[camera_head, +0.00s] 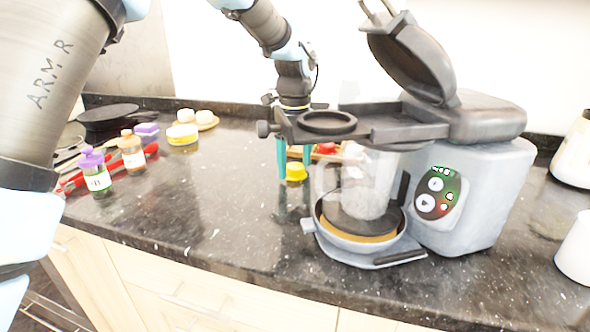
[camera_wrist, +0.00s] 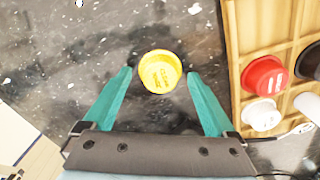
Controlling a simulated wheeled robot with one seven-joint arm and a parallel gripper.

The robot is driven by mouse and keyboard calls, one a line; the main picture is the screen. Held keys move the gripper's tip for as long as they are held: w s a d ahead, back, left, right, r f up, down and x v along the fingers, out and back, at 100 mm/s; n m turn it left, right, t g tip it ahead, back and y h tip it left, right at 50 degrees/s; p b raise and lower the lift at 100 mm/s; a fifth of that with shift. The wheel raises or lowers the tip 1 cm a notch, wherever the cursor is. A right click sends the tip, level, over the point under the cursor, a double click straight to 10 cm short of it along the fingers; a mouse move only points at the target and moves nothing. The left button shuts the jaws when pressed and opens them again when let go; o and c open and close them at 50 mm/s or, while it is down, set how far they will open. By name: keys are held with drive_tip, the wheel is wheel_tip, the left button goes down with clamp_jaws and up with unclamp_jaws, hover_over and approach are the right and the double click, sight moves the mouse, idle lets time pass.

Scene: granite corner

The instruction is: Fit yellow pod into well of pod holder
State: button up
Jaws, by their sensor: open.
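The yellow pod (camera_head: 296,172) stands on the dark granite counter beside the coffee machine. In the wrist view the yellow pod (camera_wrist: 160,71) lies just beyond and between my fingertips. My gripper (camera_wrist: 158,88) is open and empty, its teal fingers on either side of the near part of the pod. In the head view my gripper (camera_head: 294,160) points down over the pod, partly hidden behind the machine's arm. The pod holder (camera_head: 328,122) is a dark round ring on an arm sticking out from the machine, its well empty, under the raised lid.
The coffee machine (camera_head: 465,170) has a glass cup (camera_head: 368,185) on its drip tray. A wooden pod rack (camera_wrist: 232,45) holds red, white and black pods right of the gripper. Bottles, pans and a yellow-lidded jar stand on the left. The counter's middle is clear.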

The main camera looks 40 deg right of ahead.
drive_tip(key=shift+c, duration=0.4)
drive_tip(key=c, duration=1.3)
